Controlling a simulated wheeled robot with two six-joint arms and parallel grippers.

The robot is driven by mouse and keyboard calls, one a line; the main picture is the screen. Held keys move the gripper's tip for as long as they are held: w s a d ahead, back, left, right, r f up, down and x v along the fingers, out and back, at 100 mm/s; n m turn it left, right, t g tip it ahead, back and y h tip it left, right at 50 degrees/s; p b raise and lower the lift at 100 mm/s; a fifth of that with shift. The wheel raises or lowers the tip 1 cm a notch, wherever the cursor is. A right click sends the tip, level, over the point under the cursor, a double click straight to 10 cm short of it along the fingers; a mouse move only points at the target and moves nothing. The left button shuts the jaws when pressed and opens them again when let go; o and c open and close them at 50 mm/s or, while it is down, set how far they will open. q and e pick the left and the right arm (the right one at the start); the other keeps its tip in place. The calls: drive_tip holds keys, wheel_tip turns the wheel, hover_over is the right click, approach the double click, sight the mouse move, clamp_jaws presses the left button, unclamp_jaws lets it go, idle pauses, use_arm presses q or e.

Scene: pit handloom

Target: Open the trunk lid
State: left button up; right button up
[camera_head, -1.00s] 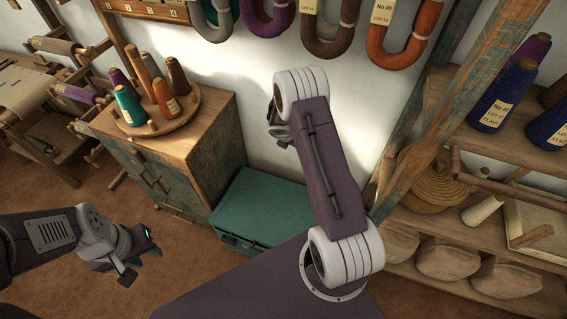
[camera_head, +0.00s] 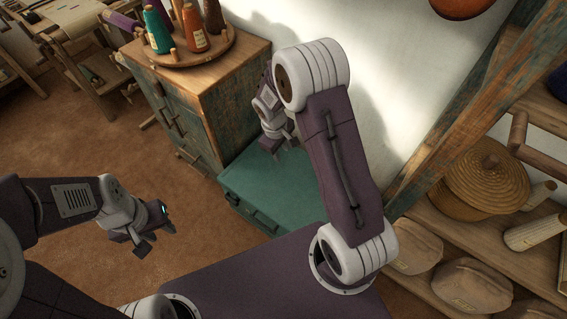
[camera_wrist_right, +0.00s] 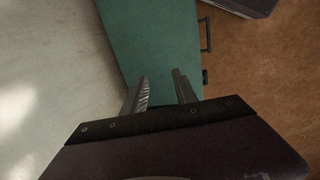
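The green trunk (camera_head: 262,184) stands on the floor against the white wall, beside the wooden cabinet, and its lid looks shut. Part of it is hidden behind my right arm. In the right wrist view the trunk's green top (camera_wrist_right: 155,40) lies below the fingers, with a dark handle (camera_wrist_right: 205,35) on its side. My right gripper (camera_head: 280,146) is over the trunk's back part near the wall; in the right wrist view its two fingers (camera_wrist_right: 160,90) are apart with nothing between them. My left gripper (camera_head: 150,237) hangs over the open floor left of the trunk, with its fingers apart and empty.
The wooden cabinet (camera_head: 205,100) stands close left of the trunk, with a round tray of yarn cones (camera_head: 190,45) on top. A slanted wooden post (camera_head: 470,110) and shelves with a lidded basket (camera_head: 485,175) are at the right. The brown floor (camera_head: 90,150) at left is clear.

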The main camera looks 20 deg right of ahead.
wheel_tip(320, 180, down, 8)
drive_tip(key=d, duration=0.1)
drive_tip(key=shift+w+r+b, duration=0.25)
drive_tip(key=shift+w+b, duration=0.1)
drive_tip(key=shift+b, duration=0.05)
clamp_jaws()
idle(1.0)
